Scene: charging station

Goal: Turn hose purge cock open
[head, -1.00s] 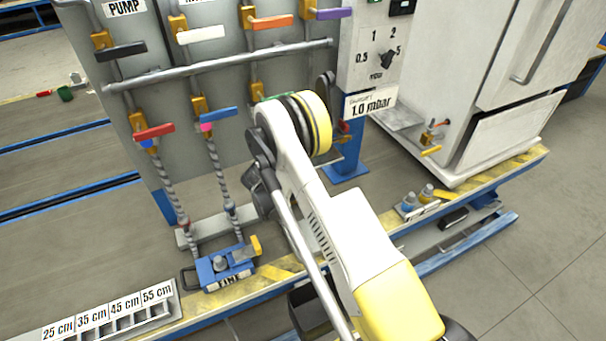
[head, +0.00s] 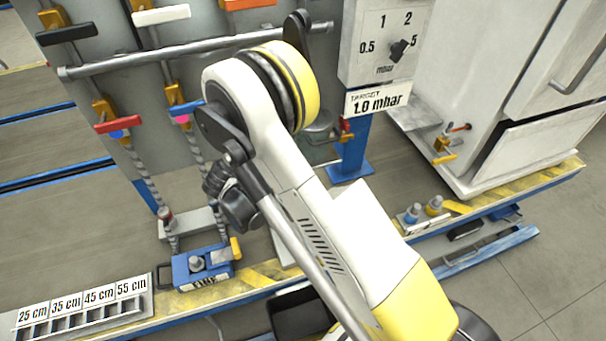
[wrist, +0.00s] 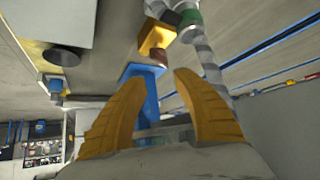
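My gripper (wrist: 158,90) shows in the wrist view with its two yellow fingers apart and nothing seen held between them. A yellow valve body (wrist: 157,37) with a dark reddish end is ahead of the fingers, beside a grey spiral hose (wrist: 212,65); it stands clear of the fingertips. I cannot tell for sure whether it is the hose purge cock. In the head view, my arm hides the middle of the panel, and the fingers cannot be made out.
Red (head: 118,124) and blue (head: 187,106) levers sit above hoses on the panel. A blue block (head: 202,267) stands below. A blue post (head: 352,148) is right of my arm, beside the white cabinet (head: 500,110). A labelled rack (head: 82,310) is front left.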

